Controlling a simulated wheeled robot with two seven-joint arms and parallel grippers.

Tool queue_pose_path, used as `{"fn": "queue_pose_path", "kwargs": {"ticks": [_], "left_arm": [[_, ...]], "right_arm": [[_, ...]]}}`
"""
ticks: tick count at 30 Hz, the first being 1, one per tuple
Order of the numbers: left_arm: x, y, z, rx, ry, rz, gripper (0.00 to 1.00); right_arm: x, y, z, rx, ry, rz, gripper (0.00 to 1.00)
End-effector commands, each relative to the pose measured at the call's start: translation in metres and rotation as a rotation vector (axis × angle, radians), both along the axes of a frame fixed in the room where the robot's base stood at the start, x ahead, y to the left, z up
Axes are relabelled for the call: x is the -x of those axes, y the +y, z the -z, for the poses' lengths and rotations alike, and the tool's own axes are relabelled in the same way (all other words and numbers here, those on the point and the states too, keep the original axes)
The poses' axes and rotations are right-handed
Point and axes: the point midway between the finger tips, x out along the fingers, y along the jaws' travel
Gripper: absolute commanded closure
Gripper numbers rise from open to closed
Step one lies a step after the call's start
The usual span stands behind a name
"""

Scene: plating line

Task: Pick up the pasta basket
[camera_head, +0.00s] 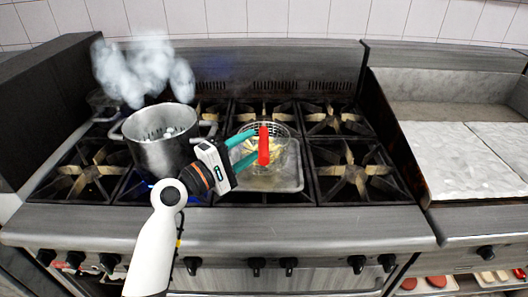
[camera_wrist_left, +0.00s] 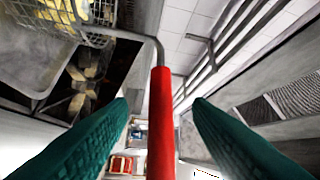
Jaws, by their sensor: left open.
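The pasta basket (camera_head: 284,131) is a round wire mesh basket with pale pasta in it, resting on a metal tray (camera_head: 292,182) on the stove. Its red handle (camera_head: 264,146) points toward the front. My left gripper (camera_head: 255,146) has its teal fingers open at the handle. In the left wrist view the red handle (camera_wrist_left: 161,120) stands between the two spread fingers, with gaps on both sides. Its metal rod bends away to the basket mesh (camera_wrist_left: 97,38) at the upper left. My right gripper is not in view.
A steaming pot (camera_head: 160,153) stands on a burner to the left, close to my left wrist, with a blue flame below. Empty burner grates (camera_head: 350,174) lie right of the tray. A flat griddle (camera_head: 455,160) is farther right.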

Motion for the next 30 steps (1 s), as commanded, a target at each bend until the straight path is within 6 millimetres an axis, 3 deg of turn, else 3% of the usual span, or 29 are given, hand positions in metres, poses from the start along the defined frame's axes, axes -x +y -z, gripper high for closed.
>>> {"fn": "queue_pose_path", "kwargs": {"ticks": [12,21,30], "left_arm": [[-0.032,-0.038,-0.007,0.000,0.001,0.000,0.54],[-0.035,-0.041,-0.005,-0.003,0.000,-0.002,0.54],[-0.035,-0.041,-0.005,-0.003,0.000,-0.002,1.00]], "right_arm": [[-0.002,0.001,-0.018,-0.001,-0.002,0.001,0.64],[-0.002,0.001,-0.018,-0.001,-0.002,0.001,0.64],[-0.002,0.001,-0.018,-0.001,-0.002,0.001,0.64]]}}
